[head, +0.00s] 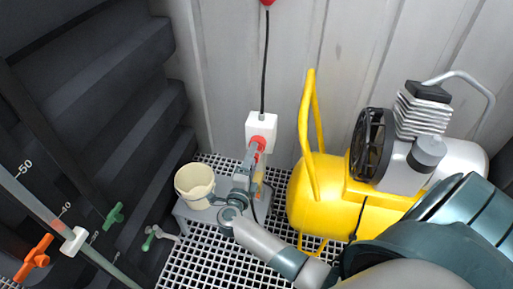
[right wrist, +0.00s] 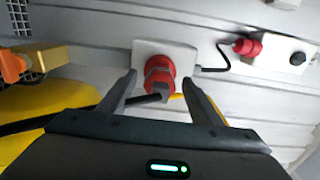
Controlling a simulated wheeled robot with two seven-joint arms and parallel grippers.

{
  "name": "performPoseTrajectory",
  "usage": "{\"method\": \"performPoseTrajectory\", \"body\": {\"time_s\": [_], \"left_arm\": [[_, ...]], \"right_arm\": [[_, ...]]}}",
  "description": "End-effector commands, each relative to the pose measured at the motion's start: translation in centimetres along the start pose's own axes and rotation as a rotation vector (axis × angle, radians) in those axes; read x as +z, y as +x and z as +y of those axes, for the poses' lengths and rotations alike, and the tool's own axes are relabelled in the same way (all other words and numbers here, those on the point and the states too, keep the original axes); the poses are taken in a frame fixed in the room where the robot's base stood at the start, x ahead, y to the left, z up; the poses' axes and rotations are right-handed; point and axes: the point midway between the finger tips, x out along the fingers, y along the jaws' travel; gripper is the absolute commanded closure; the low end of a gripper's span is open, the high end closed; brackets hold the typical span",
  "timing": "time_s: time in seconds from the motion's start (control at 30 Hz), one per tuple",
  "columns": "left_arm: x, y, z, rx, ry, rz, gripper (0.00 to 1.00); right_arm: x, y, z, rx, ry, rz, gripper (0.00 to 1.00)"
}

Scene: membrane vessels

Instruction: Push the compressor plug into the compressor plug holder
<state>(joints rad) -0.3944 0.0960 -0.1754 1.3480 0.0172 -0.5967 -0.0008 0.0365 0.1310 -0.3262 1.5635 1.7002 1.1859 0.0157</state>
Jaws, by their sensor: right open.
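The compressor plug is a red plug (right wrist: 158,72) with a dark grey back end. It sits at the front of the white holder box (right wrist: 142,52) on the wall; how deep it is cannot be told. My right gripper (head: 255,152) is open at the plug. In the right wrist view its two fingers (right wrist: 159,82) stand on either side of the plug, with gaps visible. A black cable runs left from the plug. My left gripper is not in view.
A cream bucket (head: 194,186) stands on a small grey table (head: 201,217) at left. Another red plug (right wrist: 247,47) on a black cable is at a second white box (right wrist: 280,51).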

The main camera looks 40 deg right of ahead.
Motion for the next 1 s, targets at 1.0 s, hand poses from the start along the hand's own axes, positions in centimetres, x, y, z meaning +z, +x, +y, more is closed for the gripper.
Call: {"method": "performPoseTrajectory", "body": {"time_s": [1.0], "left_arm": [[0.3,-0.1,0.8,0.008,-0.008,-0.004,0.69]], "right_arm": [[-0.1,1.5,-0.1,0.001,0.000,0.002,0.42]]}}
